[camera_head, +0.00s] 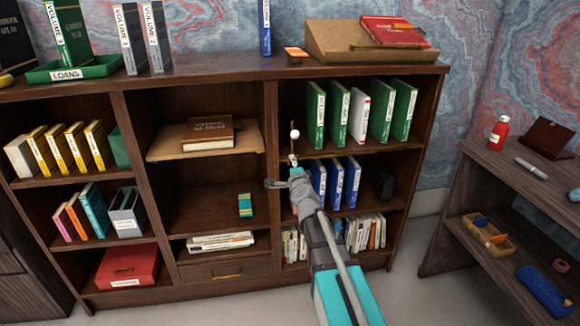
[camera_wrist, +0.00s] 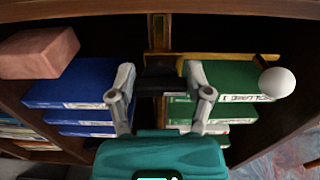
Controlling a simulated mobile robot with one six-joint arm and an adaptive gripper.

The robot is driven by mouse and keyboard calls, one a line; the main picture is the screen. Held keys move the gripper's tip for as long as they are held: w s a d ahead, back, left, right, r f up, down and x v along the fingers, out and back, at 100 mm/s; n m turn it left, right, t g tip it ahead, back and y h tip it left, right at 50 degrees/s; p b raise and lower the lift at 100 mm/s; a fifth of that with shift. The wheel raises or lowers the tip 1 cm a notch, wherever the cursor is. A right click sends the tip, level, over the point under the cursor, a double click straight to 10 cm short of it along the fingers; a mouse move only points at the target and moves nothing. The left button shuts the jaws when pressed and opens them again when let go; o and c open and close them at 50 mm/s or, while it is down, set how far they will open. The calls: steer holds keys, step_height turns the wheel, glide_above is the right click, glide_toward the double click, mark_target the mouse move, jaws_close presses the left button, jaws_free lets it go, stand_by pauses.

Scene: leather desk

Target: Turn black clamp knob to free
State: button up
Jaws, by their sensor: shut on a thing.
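The black clamp knob (camera_wrist: 160,76) shows in the wrist view between the two fingertips of my gripper (camera_wrist: 160,90), which is shut on it. The knob sits by a brass upright strip (camera_wrist: 159,32) on the shelf divider. A brass bar (camera_wrist: 222,58) runs right from beside the knob, and a white ball (camera_wrist: 279,82) shows near its end. In the head view my gripper (camera_head: 294,170) is at the middle shelf divider, just below the white ball (camera_head: 295,134). The knob is hidden there behind my gripper and arm.
Blue books (camera_wrist: 85,88) lie close left of the fingers in the wrist view, and green books (camera_wrist: 210,108) close right. A pinkish block (camera_wrist: 40,54) is at upper left. In the head view, green books (camera_head: 315,112) and blue books (camera_head: 335,185) stand beside the divider.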

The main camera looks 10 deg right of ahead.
steer(key=shift+s+d, duration=0.1)
steer(key=shift+d, duration=0.3)
steer(key=shift+s+f+n, duration=0.1)
steer(key=shift+n, duration=0.3)
stand_by(1.4)
steer(key=o, duration=1.1)
steer(key=shift+f, duration=0.1)
steer(key=shift+o, duration=0.3)
steer(key=shift+a, duration=0.1)
steer(key=s, duration=0.7)
steer(key=shift+s, duration=0.1)
